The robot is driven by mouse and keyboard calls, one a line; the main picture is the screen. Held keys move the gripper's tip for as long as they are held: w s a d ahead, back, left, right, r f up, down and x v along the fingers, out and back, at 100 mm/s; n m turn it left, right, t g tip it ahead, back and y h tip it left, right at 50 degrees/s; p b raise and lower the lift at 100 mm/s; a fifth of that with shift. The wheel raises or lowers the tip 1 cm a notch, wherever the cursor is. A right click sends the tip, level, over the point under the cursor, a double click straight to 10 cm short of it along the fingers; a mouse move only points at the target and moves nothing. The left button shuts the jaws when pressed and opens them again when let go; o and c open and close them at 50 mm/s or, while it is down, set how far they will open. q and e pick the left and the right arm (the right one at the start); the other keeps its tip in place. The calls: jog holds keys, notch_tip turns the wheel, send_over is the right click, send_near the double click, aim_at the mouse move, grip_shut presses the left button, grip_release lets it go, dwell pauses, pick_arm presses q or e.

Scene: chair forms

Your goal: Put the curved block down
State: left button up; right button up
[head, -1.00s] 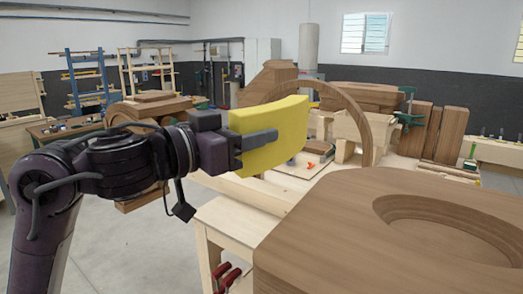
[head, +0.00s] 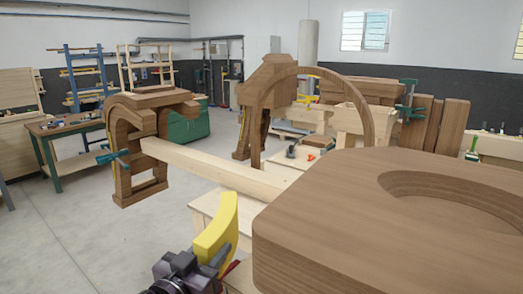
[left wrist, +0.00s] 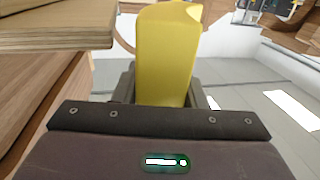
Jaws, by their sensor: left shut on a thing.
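The curved block (head: 214,240) is yellow and arched. It stands roughly upright in my left gripper (head: 217,262), low in the head view. It is just left of the large wooden form's near corner, in front of the pale bench. The left wrist view shows the block (left wrist: 167,55) between the two fingers of the left gripper (left wrist: 165,92), which are shut on it. The block's lower end is hidden by the gripper, and I cannot see anything touching it from below. My right gripper is not in view.
A large wooden form (head: 340,215) with a round recess fills the right front. A pale bench (head: 205,205) and a long pale beam (head: 215,172) lie behind the block. A wooden ring (head: 254,125) stands further back. Open floor (head: 100,235) is at the left.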

pick_arm(q)
jog(key=s+a+f+n+t+y+b, duration=0.1)
jog(key=s+a+f+n+y, duration=0.2)
jog(key=f, duration=0.4)
jog(key=s+a+f+n+y+b, duration=0.1)
jog(key=s+a+f+y, duration=0.3)
jog(key=a+f, duration=0.2)
jog(key=s+f, duration=0.3)
jog(key=s, duration=0.4)
jog(key=shift+s+f+n, duration=0.3)
jog(key=shift+s+f, duration=0.05)
jog(key=shift+a, duration=0.15)
